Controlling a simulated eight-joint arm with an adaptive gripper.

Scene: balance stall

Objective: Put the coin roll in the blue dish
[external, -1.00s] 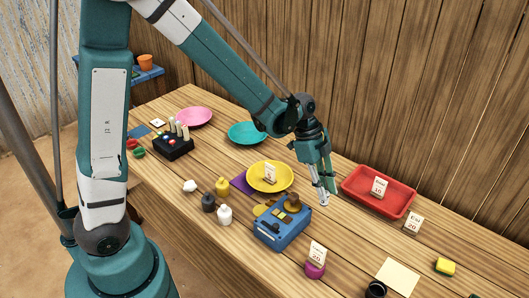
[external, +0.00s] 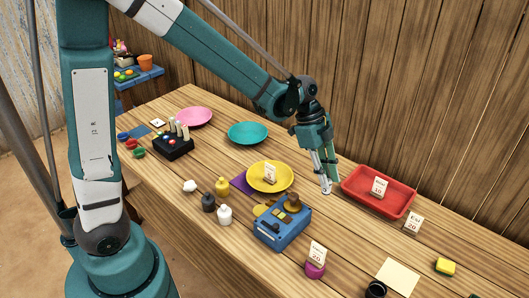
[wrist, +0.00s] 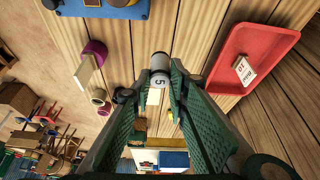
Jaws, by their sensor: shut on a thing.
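The coin roll (wrist: 160,72) is a pale and dark cylinder marked 5, held between the fingertips of my gripper (wrist: 162,88) in the wrist view. In the external view my gripper (external: 328,180) points down, between the yellow plate and the red tray; the roll is hard to make out there. The dish nearest to blue is a turquoise one (external: 248,133) at the back of the table, left of my gripper. It looks empty and is out of the wrist view.
A yellow plate (external: 283,183) with a price card stands left of my gripper, a blue boxy device (external: 283,236) in front. A red tray (external: 355,193) lies to the right. A pink plate (external: 194,117) and a black rack (external: 174,148) are further left. Wooden wall behind.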

